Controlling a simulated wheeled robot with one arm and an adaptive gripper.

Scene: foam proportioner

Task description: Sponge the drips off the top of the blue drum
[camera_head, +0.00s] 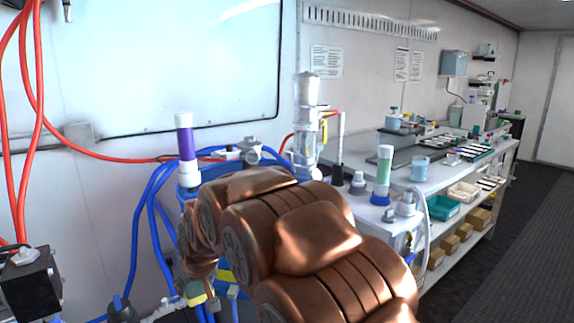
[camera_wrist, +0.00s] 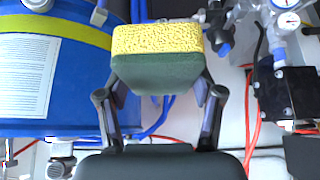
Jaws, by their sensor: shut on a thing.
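A sponge with a yellow face and a dark green pad (camera_wrist: 157,55) is in my gripper (camera_wrist: 160,88), seen in the wrist view. The two fingers are shut on it, one at each side. The blue drum (camera_wrist: 75,95) fills the left of the wrist view, with a yellow band and a white printed label (camera_wrist: 25,75). The sponge overlaps the drum's right edge in the picture; I cannot tell whether they touch. I can make out no drips. In the head view my arm covers the middle, and I cannot make out the gripper clearly.
Blue and red hoses run beside the drum. A black box with gauges (camera_wrist: 285,85) is at the right of the wrist view. In the head view, a purple-and-white cylinder (camera_head: 186,145), a clear column (camera_head: 305,125) and a crowded bench (camera_head: 450,168) stand around my arm.

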